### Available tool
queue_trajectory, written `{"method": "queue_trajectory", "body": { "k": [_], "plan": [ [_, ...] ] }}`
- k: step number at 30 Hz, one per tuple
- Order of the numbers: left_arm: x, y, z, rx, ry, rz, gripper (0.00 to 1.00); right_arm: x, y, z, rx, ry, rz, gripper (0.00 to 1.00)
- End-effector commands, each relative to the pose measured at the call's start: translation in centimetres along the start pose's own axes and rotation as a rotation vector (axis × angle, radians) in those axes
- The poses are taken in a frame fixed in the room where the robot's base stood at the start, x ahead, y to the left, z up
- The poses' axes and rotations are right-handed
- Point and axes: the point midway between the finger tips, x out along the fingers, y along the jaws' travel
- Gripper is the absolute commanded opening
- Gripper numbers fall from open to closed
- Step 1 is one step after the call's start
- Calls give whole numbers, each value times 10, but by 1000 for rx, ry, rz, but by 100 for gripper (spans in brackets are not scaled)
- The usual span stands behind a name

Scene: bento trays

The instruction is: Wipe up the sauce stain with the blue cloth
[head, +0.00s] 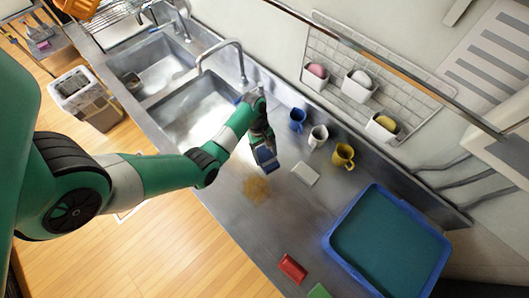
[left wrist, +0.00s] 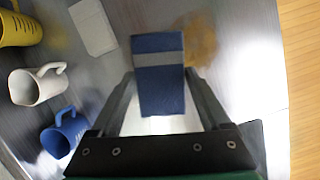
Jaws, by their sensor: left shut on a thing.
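My left gripper (head: 264,146) is shut on the blue cloth (head: 266,158), a folded block with a grey band. In the left wrist view, the cloth (left wrist: 158,95) sits between the two fingers of the gripper (left wrist: 158,80). The brown-orange sauce stain (head: 256,188) lies on the steel counter, just below the cloth in the head view. The stain also shows in the left wrist view (left wrist: 202,42), beside the cloth's upper right corner. Whether the cloth touches the counter, I cannot tell. My right gripper is not in view.
A white flat block (head: 305,173) lies right of the cloth. A blue tray (head: 335,256), a red block (head: 292,268) and a green block (head: 319,291) lie further right. Sinks (head: 195,108) are left.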

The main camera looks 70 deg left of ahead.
Motion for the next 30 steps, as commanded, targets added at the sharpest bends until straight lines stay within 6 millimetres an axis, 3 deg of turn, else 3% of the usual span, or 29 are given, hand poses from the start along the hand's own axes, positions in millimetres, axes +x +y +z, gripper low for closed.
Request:
{"method": "queue_trajectory", "body": {
  "k": [7,18,30],
  "plan": [
    [6,-1,-1,-1,10,-6,36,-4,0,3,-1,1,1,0],
    [47,-1,-14,-1,9,-5,36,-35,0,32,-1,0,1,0],
    [47,0,-14,-3,10,-1,36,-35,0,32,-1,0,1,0]
  ]
}}
